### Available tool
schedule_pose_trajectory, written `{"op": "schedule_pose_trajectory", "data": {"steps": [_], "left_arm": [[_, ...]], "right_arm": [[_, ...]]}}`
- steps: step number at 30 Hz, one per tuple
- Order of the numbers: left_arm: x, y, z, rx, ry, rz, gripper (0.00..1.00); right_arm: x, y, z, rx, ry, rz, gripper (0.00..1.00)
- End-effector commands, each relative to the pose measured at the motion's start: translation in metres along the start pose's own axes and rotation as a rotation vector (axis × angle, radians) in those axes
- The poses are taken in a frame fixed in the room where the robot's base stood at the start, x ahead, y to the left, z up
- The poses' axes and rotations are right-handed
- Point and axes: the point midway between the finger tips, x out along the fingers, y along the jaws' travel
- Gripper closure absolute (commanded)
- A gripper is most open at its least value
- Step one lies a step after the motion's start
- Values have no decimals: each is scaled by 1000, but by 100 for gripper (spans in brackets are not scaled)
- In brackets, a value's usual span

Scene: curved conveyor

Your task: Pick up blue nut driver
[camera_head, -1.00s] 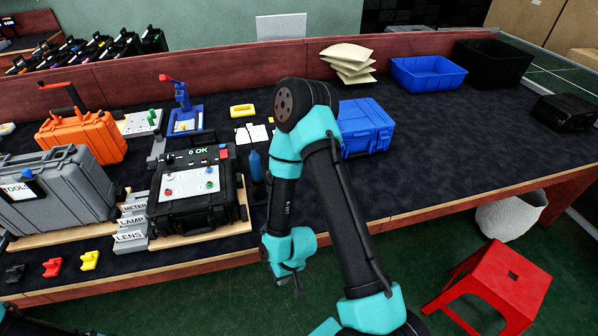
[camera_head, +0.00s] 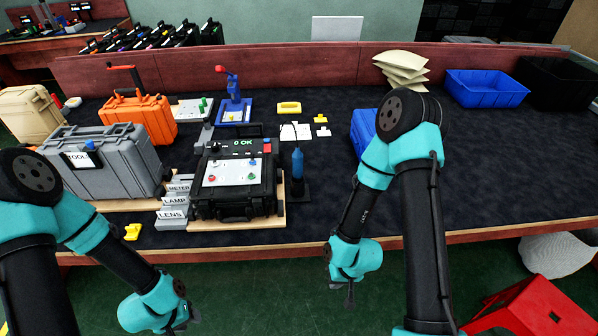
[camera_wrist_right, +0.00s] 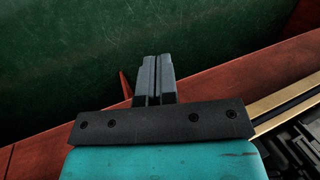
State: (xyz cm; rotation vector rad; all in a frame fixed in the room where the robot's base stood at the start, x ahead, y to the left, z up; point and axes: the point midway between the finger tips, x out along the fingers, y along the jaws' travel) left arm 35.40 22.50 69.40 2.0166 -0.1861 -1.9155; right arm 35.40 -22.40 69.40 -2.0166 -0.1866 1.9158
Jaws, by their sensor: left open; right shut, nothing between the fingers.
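The blue nut driver (camera_head: 298,163) stands upright in a dark holder (camera_head: 299,190) to the right of the black test case, with its blue handle up. My left gripper (camera_head: 180,324) is low at the bottom of the head view, in front of the bench and well away from the driver; it is open and empty. My right gripper (camera_head: 349,297) hangs over the floor in front of the bench edge, apart from the driver. In the right wrist view its fingers (camera_wrist_right: 154,78) are shut with nothing between them.
The black case (camera_head: 236,185) showing OK stands left of the driver. Grey label blocks (camera_head: 173,202), a grey toolbox (camera_head: 105,160) and an orange case (camera_head: 140,118) are further left. A blue case (camera_head: 363,128) is partly hidden behind my right arm.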

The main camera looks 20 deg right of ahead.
Motion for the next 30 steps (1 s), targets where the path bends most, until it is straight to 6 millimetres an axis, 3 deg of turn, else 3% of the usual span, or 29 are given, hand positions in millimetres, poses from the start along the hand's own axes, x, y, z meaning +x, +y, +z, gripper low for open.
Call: {"op": "schedule_pose_trajectory", "data": {"steps": [7,27,30], "left_arm": [[0,0,0,0,0,0,57],[0,0,0,0,0,0,57],[0,0,0,0,0,0,57]], "right_arm": [[0,0,0,0,0,0,100],[0,0,0,0,0,0,36],[0,0,0,0,0,0,31]]}}
